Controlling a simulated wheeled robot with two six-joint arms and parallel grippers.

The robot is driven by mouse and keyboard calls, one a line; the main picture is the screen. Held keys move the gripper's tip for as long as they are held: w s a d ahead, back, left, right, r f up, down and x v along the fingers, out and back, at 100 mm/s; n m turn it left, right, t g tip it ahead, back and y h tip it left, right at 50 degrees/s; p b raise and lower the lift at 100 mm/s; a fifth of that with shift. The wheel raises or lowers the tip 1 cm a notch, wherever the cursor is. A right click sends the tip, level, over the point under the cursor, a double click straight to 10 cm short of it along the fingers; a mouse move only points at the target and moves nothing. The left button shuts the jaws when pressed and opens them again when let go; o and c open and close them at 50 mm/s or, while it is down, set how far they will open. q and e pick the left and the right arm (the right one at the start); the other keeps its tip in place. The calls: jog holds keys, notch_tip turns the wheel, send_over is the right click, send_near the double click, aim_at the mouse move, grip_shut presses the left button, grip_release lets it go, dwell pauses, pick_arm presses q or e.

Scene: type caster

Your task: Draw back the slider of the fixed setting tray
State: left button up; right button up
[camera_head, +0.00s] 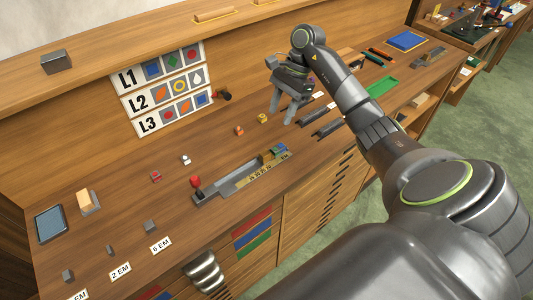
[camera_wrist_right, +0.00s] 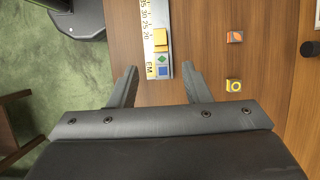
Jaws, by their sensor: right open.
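The setting tray (camera_head: 213,194) is a long grey trough on the bench with a brass scale (camera_head: 262,172) marked in EM along its front. A red knob (camera_head: 196,182) stands near its left end. Coloured tiles sit at its right end; the right wrist view shows a green one (camera_wrist_right: 162,59) and a blue one (camera_wrist_right: 162,72) beside a yellow-orange block (camera_wrist_right: 161,40). I cannot tell for certain which part is the slider. My right gripper (camera_head: 281,117) is open and empty, above and behind the tray's right end. In the wrist view its fingers (camera_wrist_right: 160,67) flank that end without visible contact.
Small blocks (camera_head: 263,118) lie loose behind the tray. A sign board (camera_head: 163,88) shows L1, L2 and L3 rows. Dark rails (camera_head: 327,129) and a green tray (camera_head: 382,87) lie to the right. A rounded silver part (camera_head: 205,270) shows by the drawers.

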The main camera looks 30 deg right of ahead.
aim_at(265, 153)
jog(key=b+x, duration=0.8)
jog(key=x, duration=0.4)
jog(key=shift+a+f, duration=0.2)
jog(key=shift+f, duration=0.15)
jog(key=shift+a+f, duration=0.2)
jog(key=shift+f, duration=0.2)
grip_shut()
